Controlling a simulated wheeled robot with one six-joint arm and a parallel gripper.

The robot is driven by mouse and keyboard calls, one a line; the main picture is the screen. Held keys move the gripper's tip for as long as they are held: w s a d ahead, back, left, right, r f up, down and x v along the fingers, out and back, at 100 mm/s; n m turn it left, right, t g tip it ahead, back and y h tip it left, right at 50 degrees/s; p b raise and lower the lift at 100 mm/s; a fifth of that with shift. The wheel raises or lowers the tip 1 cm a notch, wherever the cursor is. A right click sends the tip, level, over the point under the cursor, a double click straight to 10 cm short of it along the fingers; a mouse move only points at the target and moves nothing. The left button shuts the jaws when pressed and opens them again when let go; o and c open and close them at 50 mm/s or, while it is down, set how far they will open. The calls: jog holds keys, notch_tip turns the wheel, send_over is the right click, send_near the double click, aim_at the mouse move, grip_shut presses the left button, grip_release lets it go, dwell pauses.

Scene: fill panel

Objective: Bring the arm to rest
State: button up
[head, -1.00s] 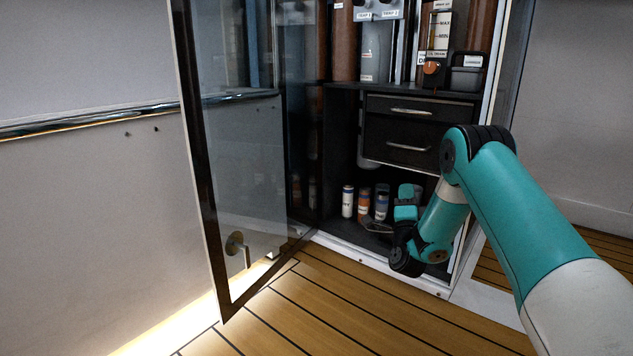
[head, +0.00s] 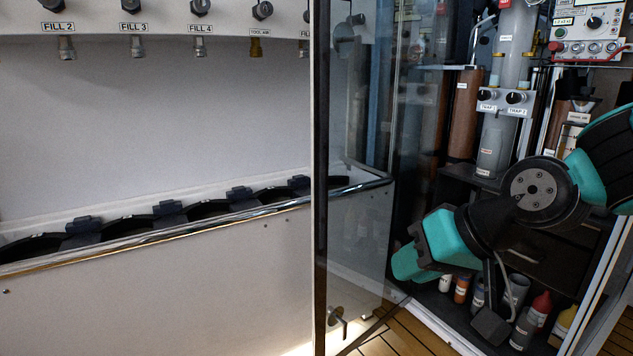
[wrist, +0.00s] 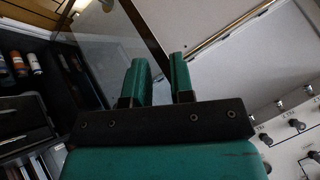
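My arm (head: 600,155) is teal and black and bent in front of the open cabinet at the right of the head view. My gripper (head: 412,248) points left, near the cabinet's glass door (head: 352,240); I cannot tell the exact distance between them. In the wrist view, the two teal fingers of my gripper (wrist: 161,78) stand apart with nothing between them. The glass door also shows behind the fingers in the wrist view (wrist: 110,50).
Bottles and cans (head: 461,288) stand on the cabinet's bottom shelf, below the arm. Dark drawers (head: 535,250) sit behind the arm. Left of the door, a metal rail (head: 250,212) runs along a wall below several labelled fill valves (head: 132,45).

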jog(key=s+d+r+n+g+h+p, duration=0.1)
jog(key=s+r+n+g+p, duration=0.2)
jog(key=s, duration=0.5)
jog(key=s+d+r+n+g+h+p, duration=0.1)
jog(key=s+r+n+g+p, duration=0.1)
jog(key=s+r+p, duration=0.45)
notch_tip(320, 180, up, 34)
jog(key=s+p, duration=0.1)
jog(key=p, duration=3.1)
jog(key=shift+s+m+p, duration=0.25)
jog(key=shift+m+p, duration=0.05)
jog(key=shift+p, duration=0.1)
jog(key=shift+a, duration=0.1)
